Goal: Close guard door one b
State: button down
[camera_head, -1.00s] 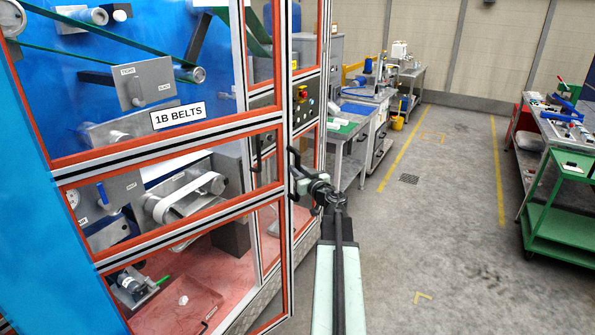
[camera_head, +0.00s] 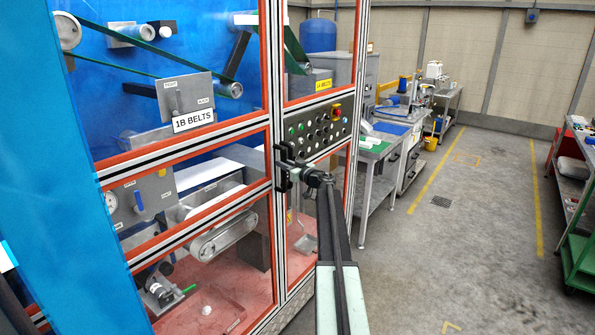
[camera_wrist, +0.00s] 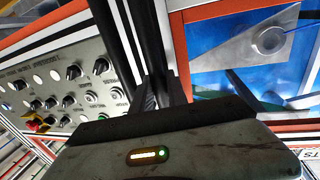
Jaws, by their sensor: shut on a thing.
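Guard door one b (camera_head: 200,143) is a tall clear-panelled door with an orange and silver frame and a "1B BELTS" label, at the left of the head view. Its free edge lines up beside the control-panel section; I cannot tell whether it is fully flush. Its black handle (camera_head: 280,163) sits on that edge. My gripper (camera_head: 297,176) is shut on the handle, and the arm reaches up to it from below. In the wrist view, my gripper (camera_wrist: 162,92) is at the dark upright bar of the handle, and its fingertips are partly hidden.
A control panel (camera_head: 316,130) with several knobs and a red-yellow emergency stop is just right of the door edge. Workbenches (camera_head: 372,165) stand behind it. A green cart (camera_head: 580,235) is at the right. The grey floor (camera_head: 460,240) between is clear.

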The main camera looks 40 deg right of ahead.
jog(key=shift+w+a+r+y, duration=0.15)
jog(key=shift+w+y, duration=0.15)
jog(key=shift+w, duration=0.25)
jog(key=c, duration=1.4)
grip_release()
jog(key=shift+w, duration=0.1)
jog(key=shift+o, duration=0.5)
jog(key=shift+w+a+f, duration=0.1)
jog(key=shift+f, duration=0.1)
jog(key=s+m+h, duration=0.4)
jog(key=s+h, duration=0.2)
jog(key=s, duration=2.4)
jog(key=shift+s+a+g+h, duration=0.3)
jog(key=shift+s+g+h, duration=0.05)
jog(key=shift+g+h, duration=0.05)
